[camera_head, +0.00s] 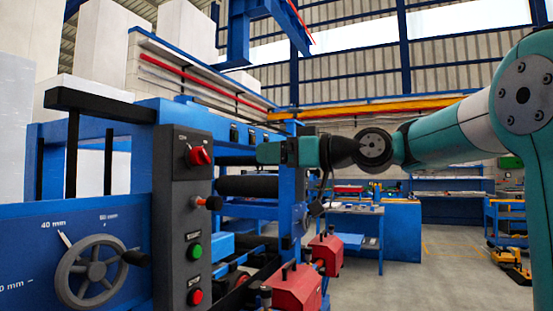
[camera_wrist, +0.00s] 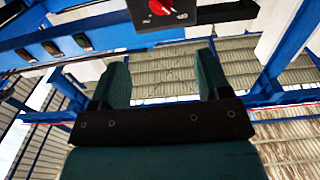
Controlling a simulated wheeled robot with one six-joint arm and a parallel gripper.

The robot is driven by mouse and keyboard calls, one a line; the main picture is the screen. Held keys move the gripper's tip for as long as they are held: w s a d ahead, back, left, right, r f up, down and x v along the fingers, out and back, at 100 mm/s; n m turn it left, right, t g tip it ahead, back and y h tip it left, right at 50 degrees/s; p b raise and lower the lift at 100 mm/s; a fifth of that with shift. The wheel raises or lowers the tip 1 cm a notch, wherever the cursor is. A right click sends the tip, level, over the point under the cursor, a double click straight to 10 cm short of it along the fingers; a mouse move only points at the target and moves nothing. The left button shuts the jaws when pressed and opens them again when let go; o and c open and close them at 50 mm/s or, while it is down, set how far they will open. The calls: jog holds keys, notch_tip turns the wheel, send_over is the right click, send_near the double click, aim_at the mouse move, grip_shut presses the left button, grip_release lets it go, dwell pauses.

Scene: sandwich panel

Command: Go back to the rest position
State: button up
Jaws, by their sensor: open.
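My arm reaches in from the right in the head view. My gripper (camera_head: 268,152) is near the dark control panel (camera_head: 180,225) of the blue machine, a little to its right. In the wrist view my gripper (camera_wrist: 162,80) shows two teal fingers set apart, with nothing between them. The red rotary switch (camera_head: 200,155) is on the upper part of the panel, and it also shows at the top of the wrist view (camera_wrist: 161,7). My fingers appear apart from it.
The panel also bears a red-tipped lever (camera_head: 212,203), a green button (camera_head: 194,251) and a red button (camera_head: 195,297). A handwheel (camera_head: 92,272) is at the lower left. Red clamp units (camera_head: 296,290) stand low by the machine. Open floor (camera_head: 440,270) lies to the right.

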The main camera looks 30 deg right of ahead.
dwell(0.4)
jog(key=s+a+f+g+h+p, duration=0.1)
jog(key=s+a+f+g+p, duration=0.2)
jog(key=a+f, duration=0.55)
jog(key=s+a+f+g+h+p, duration=0.1)
jog(key=s+a+f+g+h, duration=0.1)
jog(key=s+f+g, duration=0.3)
jog(key=s+a+f+g+h, duration=0.3)
jog(key=s+f+g, duration=0.3)
jog(key=s+f, duration=0.7)
jog(key=s, duration=0.4)
jog(key=shift+a+f+g+p, duration=0.15)
jog(key=shift+a+g+p, duration=0.1)
jog(key=shift+g+p, duration=0.1)
